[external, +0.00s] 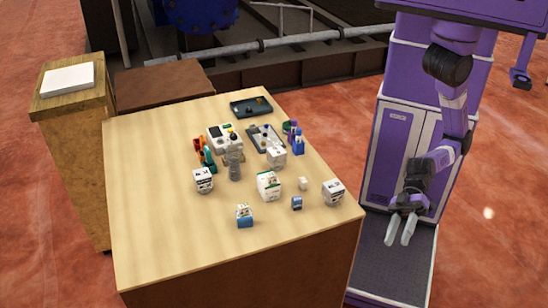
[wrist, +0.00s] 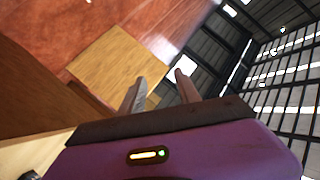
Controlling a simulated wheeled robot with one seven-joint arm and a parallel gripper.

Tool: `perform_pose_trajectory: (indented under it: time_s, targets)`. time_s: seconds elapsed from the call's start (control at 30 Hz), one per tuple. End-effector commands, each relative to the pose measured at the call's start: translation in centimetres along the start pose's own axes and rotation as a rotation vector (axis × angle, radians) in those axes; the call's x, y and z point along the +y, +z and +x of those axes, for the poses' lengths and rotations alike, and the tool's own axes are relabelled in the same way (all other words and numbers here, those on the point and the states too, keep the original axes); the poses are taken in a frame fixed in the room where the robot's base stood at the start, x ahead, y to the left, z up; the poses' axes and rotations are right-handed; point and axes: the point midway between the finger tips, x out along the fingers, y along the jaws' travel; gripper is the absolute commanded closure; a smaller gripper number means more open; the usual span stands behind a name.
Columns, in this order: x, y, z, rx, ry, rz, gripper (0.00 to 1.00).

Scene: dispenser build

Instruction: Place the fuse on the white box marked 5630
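Several small white boxes with dark printing stand on the wooden table (external: 160,230): one at the left (external: 203,180), one in the middle (external: 268,185), one at the right (external: 333,191), and one farther back (external: 276,156). The number 5630 is too small to read on any of them. I cannot tell which small item is the fuse. My gripper (external: 400,230) hangs to the right of the table, clear of it, with its fingers apart and empty. In the wrist view my gripper (wrist: 161,80) also shows two separated fingers with nothing between them.
A blue-and-white carton (external: 244,215), a small blue item (external: 297,203) and a small white cube (external: 303,184) stand near the front. A grey cylinder (external: 234,165) and a dark tray (external: 251,107) are farther back. The table's left side is clear.

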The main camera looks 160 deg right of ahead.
Motion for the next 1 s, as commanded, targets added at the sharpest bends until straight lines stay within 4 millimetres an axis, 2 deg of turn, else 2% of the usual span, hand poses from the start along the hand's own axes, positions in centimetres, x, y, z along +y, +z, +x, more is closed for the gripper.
perform_pose_trajectory:
  time_s: [0.03, 0.1, 0.27, 0.4, 0.5, 0.6, 0.7, 0.8, 1.0]
  targets:
    - [0.3, 2.1, -2.0, -0.009, 0.012, -0.021, 0.61]
    - [0.9, 3.8, -4.5, -0.007, 0.029, -0.070, 0.61]
    - [2.4, 6.5, -10.9, -0.011, 0.050, -0.221, 0.61]
    - [3.5, 7.2, -16.6, -0.021, 0.034, -0.394, 0.61]
    - [4.0, 6.8, -20.1, -0.025, 0.001, -0.521, 0.61]
    - [4.0, 6.2, -22.7, -0.027, -0.039, -0.625, 0.61]
    - [4.0, 5.7, -24.3, -0.026, -0.071, -0.695, 0.61]
    - [3.9, 5.3, -25.0, -0.025, -0.089, -0.731, 0.61]
    - [3.9, 5.2, -25.2, -0.023, -0.094, -0.739, 0.61]
